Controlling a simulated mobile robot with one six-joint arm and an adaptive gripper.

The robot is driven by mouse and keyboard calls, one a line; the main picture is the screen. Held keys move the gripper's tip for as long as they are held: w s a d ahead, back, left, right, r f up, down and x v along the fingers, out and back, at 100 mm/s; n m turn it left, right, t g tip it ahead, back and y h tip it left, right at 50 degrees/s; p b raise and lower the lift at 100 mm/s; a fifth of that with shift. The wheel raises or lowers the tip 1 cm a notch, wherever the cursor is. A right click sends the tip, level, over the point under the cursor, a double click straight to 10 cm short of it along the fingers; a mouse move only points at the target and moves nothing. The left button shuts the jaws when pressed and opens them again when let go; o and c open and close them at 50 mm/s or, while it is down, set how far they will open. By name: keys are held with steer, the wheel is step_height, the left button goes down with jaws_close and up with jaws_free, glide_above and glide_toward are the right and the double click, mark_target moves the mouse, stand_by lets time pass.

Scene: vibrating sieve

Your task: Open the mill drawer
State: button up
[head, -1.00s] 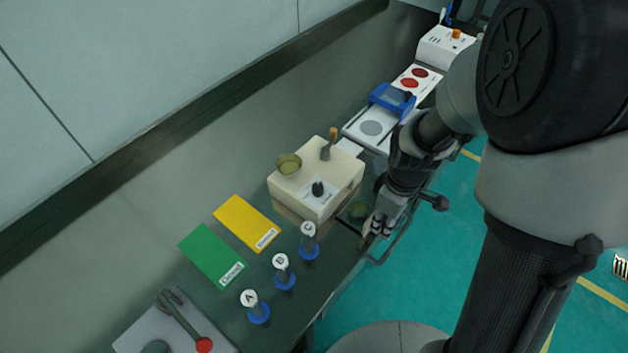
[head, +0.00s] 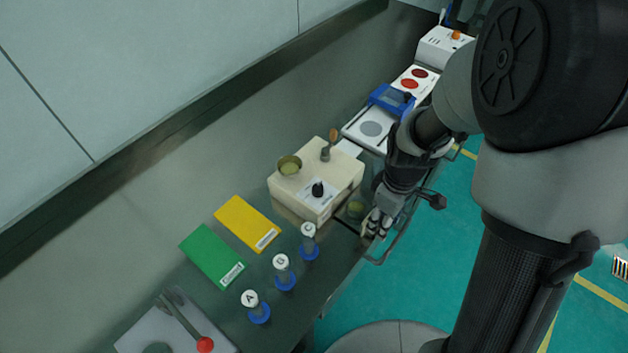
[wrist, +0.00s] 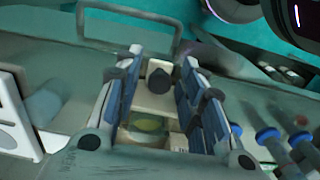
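The mill (head: 300,190) is a cream box on the bench, with a black knob on its label. In the wrist view, the cream drawer front (wrist: 150,102) with a dark round handle (wrist: 160,79) shows between my fingers. Behind this front, a round dish with yellow-green contents (wrist: 149,124) lies in the drawer; the dish also shows beside the mill in the head view (head: 356,208). The drawer stands out from the mill. My gripper (head: 372,232) is at the drawer front, its fingers (wrist: 160,95) open on either side of the handle, with gaps visible. Contact cannot be told.
A bowl (head: 289,165) and a brush (head: 327,150) are on top of the mill. Several blue-based jars (head: 284,275) stand at the front left. A metal rail (wrist: 128,12) lies past the drawer. A blue-framed device (head: 392,98) stands behind my arm.

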steer(key=shift+r+p, duration=2.85)
steer(key=shift+r, duration=0.9)
steer(key=shift+r, duration=0.25)
steer(key=s+r+m+t, duration=0.2)
steer(key=s+r+m, duration=0.3)
steer(key=r, duration=0.5)
steer(key=s+r+m+t, duration=0.2)
steer(key=s+r+m, duration=0.3)
steer(key=s+r, duration=0.5)
steer(key=shift+r+m+t, duration=0.25)
steer(key=shift+m+t, duration=0.05)
steer(key=shift+m, duration=0.1)
